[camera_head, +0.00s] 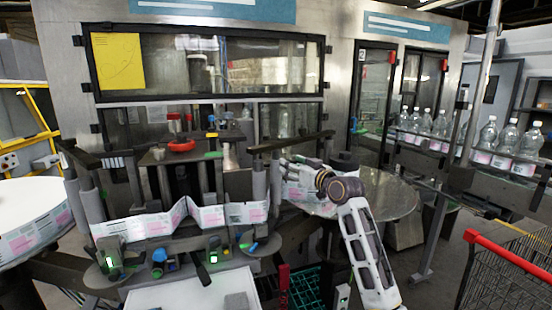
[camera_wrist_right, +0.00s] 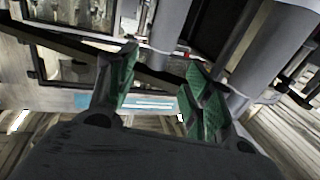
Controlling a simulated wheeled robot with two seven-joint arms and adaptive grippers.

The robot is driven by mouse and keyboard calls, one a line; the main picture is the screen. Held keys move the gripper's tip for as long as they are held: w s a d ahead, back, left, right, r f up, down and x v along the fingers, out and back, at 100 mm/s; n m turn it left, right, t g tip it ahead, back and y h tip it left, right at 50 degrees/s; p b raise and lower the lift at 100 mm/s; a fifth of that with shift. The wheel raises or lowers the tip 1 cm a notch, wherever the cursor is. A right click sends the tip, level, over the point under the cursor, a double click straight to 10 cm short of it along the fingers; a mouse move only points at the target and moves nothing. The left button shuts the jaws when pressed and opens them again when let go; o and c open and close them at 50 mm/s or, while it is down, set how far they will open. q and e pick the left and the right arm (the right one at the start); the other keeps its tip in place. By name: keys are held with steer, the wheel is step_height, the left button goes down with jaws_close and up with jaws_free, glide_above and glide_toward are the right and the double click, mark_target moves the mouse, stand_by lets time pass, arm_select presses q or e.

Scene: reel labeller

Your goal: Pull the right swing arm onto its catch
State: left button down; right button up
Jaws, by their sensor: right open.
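The right swing arm (camera_head: 292,142) shows in the head view as a dark bar right of the machine's middle, with upright grey rollers (camera_head: 260,182) below its left end. My right gripper (camera_head: 288,168) is just below and right of this bar, pointing left toward the rollers. In the right wrist view my right gripper (camera_wrist_right: 161,62) has its green-padded fingers apart, with nothing held between them. Grey cylinders (camera_wrist_right: 268,55) show beyond the fingers. I cannot tell whether a finger touches the arm. I cannot make out the catch. My left gripper is in neither view.
A printed label web (camera_head: 205,217) runs across the machine's front. A matching left arm (camera_head: 95,158) stands at the left. A round table (camera_head: 393,198) is behind my right arm. Bottles stand on a conveyor (camera_head: 435,155) at the right. A red-handled cart (camera_head: 512,258) is at the lower right.

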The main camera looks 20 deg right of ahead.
mark_target(278, 159)
steer(key=shift+p+x, duration=0.5)
steer(key=shift+x, duration=2.5)
arm_select(q)
steer(key=shift+s+d+r+p, duration=0.3)
steer(key=shift+d+r+p, duration=0.1)
steer(key=shift+d+r, duration=0.55)
arm_select(e)
steer(key=shift+x, duration=2.3)
jaws_close()
